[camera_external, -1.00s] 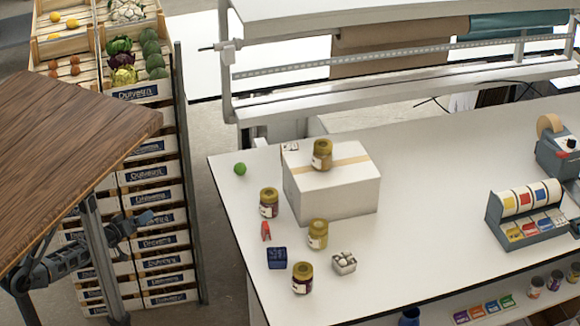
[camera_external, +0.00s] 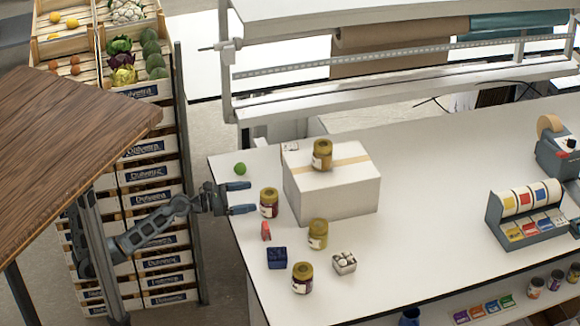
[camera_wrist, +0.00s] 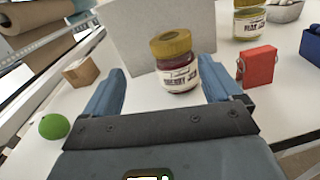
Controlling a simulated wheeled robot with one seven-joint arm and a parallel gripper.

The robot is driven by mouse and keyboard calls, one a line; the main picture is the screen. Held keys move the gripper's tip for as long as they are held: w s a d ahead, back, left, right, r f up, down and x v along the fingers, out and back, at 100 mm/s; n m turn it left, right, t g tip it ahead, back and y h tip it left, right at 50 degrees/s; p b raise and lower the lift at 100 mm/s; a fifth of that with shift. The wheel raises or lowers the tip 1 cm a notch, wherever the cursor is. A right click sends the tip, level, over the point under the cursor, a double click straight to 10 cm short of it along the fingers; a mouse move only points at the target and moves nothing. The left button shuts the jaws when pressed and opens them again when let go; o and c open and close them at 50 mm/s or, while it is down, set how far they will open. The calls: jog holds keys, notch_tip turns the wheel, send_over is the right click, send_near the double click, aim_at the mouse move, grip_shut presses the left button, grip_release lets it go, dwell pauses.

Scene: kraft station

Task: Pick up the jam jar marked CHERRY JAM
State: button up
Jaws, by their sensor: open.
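My gripper (camera_external: 243,198) is open and empty at the left edge of the white table. A jam jar (camera_external: 269,203) with a gold lid and dark contents stands upright just ahead of its fingertips. In the wrist view this jar (camera_wrist: 177,68) is centred, ahead of and between the two spread fingers. Its label seems to read "ERRY JAM"; the first letters are not clear. Other gold-lidded jars are one on the white box (camera_external: 322,155), a lighter one (camera_external: 318,234) in front of that box, and one (camera_external: 302,278) nearer the front. Their labels are unreadable in the external view.
The large white box (camera_external: 335,197) stands behind the jar. A red item (camera_external: 266,231), a dark blue box (camera_external: 277,258) and a small grey container (camera_external: 344,263) lie toward the front. A green ball (camera_external: 240,169) sits behind the gripper. The table's right middle is clear.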

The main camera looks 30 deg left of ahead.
aim_at(274, 196)
jog(key=shift+d+r+n+g+h, duration=0.2)
jog(key=shift+d+n+g+h, duration=0.15)
jog(key=shift+d, duration=0.7)
jog(key=p+x, duration=0.1)
jog(key=x, duration=0.6)
jog(key=shift+w+d+f, duration=0.15)
jog(key=shift+d, duration=0.1)
jog(key=c, duration=1.3)
jog(key=shift+c, duration=0.3)
